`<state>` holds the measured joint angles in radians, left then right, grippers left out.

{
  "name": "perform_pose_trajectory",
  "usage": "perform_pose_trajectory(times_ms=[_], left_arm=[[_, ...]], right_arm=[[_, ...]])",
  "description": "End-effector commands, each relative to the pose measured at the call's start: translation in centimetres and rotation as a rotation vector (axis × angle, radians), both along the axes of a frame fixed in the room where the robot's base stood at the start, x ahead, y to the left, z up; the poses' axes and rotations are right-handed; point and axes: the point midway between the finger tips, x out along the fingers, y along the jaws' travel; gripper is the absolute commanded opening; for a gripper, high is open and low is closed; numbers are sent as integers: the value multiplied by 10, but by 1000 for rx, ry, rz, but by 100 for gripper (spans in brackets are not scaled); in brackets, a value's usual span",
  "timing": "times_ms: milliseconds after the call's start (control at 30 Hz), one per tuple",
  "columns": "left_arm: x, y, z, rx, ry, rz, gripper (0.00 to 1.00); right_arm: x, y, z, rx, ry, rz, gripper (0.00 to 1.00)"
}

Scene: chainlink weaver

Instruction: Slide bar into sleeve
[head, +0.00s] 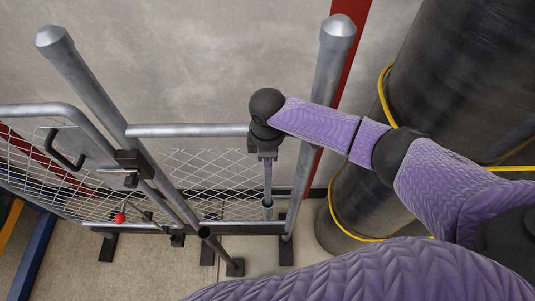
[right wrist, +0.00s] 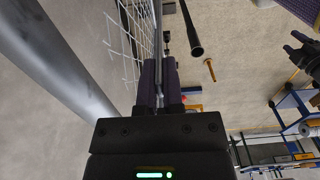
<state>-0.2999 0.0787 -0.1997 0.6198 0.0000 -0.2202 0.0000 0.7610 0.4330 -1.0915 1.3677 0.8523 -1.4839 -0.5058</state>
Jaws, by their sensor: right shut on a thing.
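My right gripper (head: 264,154) is shut on a slim grey bar (head: 267,178), which hangs down from the jaws beside the mesh. In the right wrist view the bar (right wrist: 157,40) runs away between the two fingers (right wrist: 160,88). The bar's lower end meets a small round collar (head: 267,203), which looks like the sleeve. I cannot tell whether the bar is inside it or just over it. A dark pronged shape (right wrist: 300,50) at the right of the wrist view may be my left gripper; its jaws are unclear.
A galvanised post (head: 329,85) stands right of the bar, and a mesh gate (head: 50,170) with a black handle and red knob (head: 119,218) is at left. A thick dark column (head: 440,80) fills the right.

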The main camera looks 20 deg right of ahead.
Motion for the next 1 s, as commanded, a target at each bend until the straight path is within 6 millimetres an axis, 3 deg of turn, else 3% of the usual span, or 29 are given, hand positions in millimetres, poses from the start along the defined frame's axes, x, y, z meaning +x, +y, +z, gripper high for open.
perform_pose_trajectory(times_ms=[200,233,400,667,767,1000], left_arm=[[0,-1,1,-1,0,-2,59],[0,-1,1,-1,0,-2,59],[0,-1,1,-1,0,-2,59],[0,0,1,-1,0,-1,59],[0,0,5,0,0,-1,59],[0,0,10,1,-1,0,59]], right_arm=[[0,0,0,1,-1,0,0],[0,0,0,1,0,0,13],[0,0,0,1,0,0,49],[0,0,2,1,0,0,50],[1,0,19,4,-2,0,50],[1,0,78,2,-4,1,50]])
